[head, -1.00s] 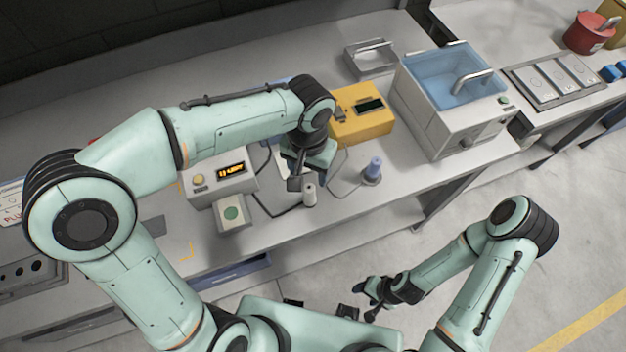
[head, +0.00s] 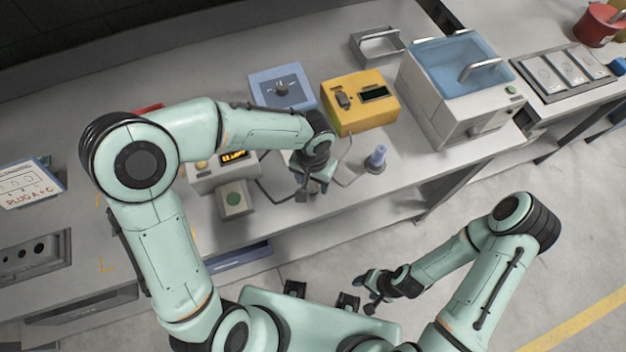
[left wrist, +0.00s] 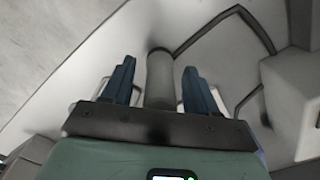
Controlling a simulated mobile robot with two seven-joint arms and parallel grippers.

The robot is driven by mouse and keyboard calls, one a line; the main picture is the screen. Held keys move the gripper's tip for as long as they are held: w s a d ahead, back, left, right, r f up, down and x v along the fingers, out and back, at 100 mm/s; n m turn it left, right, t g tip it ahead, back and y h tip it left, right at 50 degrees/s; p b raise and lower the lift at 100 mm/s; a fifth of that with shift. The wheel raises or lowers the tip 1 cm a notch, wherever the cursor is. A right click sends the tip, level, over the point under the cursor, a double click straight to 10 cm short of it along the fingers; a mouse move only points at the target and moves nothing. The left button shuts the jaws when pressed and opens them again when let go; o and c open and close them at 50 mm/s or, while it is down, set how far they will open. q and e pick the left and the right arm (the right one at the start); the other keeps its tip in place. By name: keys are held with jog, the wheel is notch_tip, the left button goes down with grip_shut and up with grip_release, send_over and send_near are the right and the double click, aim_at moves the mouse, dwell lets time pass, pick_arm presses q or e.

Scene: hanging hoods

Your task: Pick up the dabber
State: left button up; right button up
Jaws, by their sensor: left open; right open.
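A grey cylinder (left wrist: 160,80), which I take to be the dabber, stands on the bench. In the left wrist view it lies between the two blue fingers of my left gripper (head: 304,192), with visible gaps on both sides. The gripper is open. In the head view the gripper and wrist hide the cylinder. My right gripper (head: 369,294) is open and empty, low in front of the bench and away from it.
A blue peg on a round base (head: 377,158) stands close to the right. Dark cables lie nearby.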

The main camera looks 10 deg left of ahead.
pick_arm(q)
jog(key=shift+c, duration=0.3)
grip_shut()
jog(key=shift+r, duration=0.15)
notch_tip(320, 180, up, 20)
jog(key=p, duration=0.2)
pick_arm(e)
jog(key=w+r, duration=0.2)
jog(key=r, duration=0.1)
jog(key=shift+w, duration=0.25)
